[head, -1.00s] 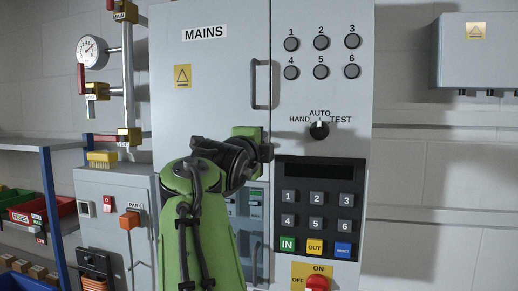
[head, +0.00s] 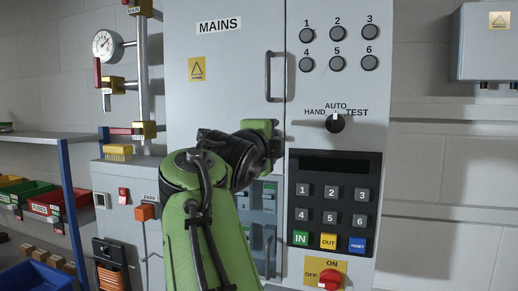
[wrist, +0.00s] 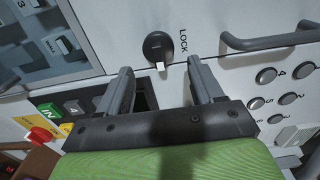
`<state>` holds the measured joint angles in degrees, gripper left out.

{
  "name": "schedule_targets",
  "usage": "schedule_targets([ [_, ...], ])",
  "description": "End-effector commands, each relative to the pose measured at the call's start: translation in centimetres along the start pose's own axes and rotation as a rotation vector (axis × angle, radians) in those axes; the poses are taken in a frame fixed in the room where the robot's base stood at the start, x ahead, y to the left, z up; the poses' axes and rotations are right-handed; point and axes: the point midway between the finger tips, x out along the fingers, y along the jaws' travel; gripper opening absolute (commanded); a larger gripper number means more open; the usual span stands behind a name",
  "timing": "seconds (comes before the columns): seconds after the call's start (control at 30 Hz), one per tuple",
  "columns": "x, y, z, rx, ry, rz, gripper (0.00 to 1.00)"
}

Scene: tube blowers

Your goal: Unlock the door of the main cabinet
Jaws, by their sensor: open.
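The main cabinet door (head: 225,90) is a grey panel labelled MAINS, with a vertical bar handle (head: 269,77) at its right edge; it looks shut. In the wrist view a round black lock knob (wrist: 157,46) sits beside the word LOCK, with a pale pointer mark on its rim. My gripper (wrist: 162,67) is open and empty, its two fingers pointing at the panel on either side of the knob's line, with the knob just beyond the tips. In the head view my gripper (head: 272,140) is below the handle and the knob is hidden behind it.
Right of the door are several round buttons (head: 338,33), a HAND/AUTO/TEST selector (head: 335,123), a keypad (head: 332,205) and a red ON/OFF switch (head: 330,279). Pipes with a gauge (head: 103,43) stand left. A shelf (head: 45,140) with bins is at far left.

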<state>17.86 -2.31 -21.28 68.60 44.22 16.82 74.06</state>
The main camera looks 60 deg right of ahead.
Motion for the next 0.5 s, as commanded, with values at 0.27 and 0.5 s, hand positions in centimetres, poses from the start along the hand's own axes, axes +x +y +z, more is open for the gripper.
schedule_targets([
  [0.27, -8.0, 0.1, 0.2, 0.001, -0.01, -0.002, 0.66],
  [0.5, -12.5, 0.0, 0.1, -0.001, -0.004, -0.001, 0.66],
])
